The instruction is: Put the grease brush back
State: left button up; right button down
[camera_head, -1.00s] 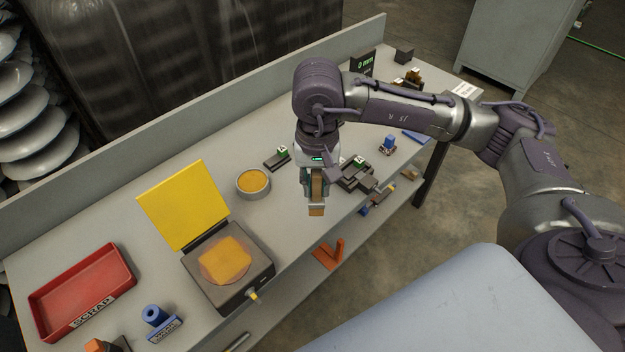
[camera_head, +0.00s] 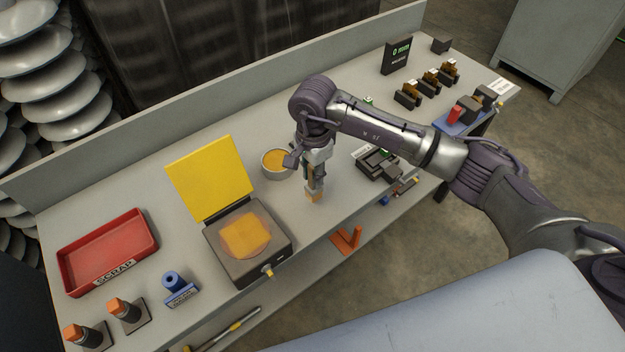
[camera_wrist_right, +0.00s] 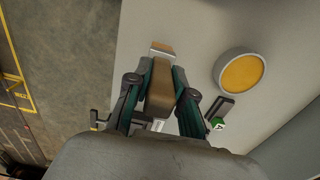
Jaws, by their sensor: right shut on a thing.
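The grease brush is in my right gripper (camera_head: 314,184), which is shut on it. In the head view the brush's tan end (camera_head: 314,197) points down near the bench's front edge; I cannot tell its exact height. In the right wrist view the brown brush (camera_wrist_right: 160,88) lies between the two fingers, with a pale metal band near its far end. The round grease pot (camera_head: 277,164), full of yellow-orange grease, stands just left of the gripper. A blue stand with a round top (camera_head: 175,284) and an unreadable label sits at the front left. My left gripper is out of view.
A dark box with a raised yellow lid (camera_head: 248,262) stands between the pot and the blue stand. A red scrap tray (camera_head: 152,244) and two orange-topped pieces (camera_head: 126,310) are at left. Black fixtures (camera_head: 378,163) stand right of the gripper. An orange bracket (camera_head: 347,240) sits below the front edge.

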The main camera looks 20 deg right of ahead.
notch_tip(320, 180, down, 4)
jog(key=shift+a+r+p, duration=0.1)
jog(key=shift+r+p, duration=0.1)
jog(key=shift+p, duration=0.6)
jog(key=shift+f, duration=0.25)
jog(key=shift+f, duration=0.15)
jog(key=shift+f+b, duration=0.15)
jog(key=shift+b, duration=0.25)
jog(key=c, duration=1)
grip_release()
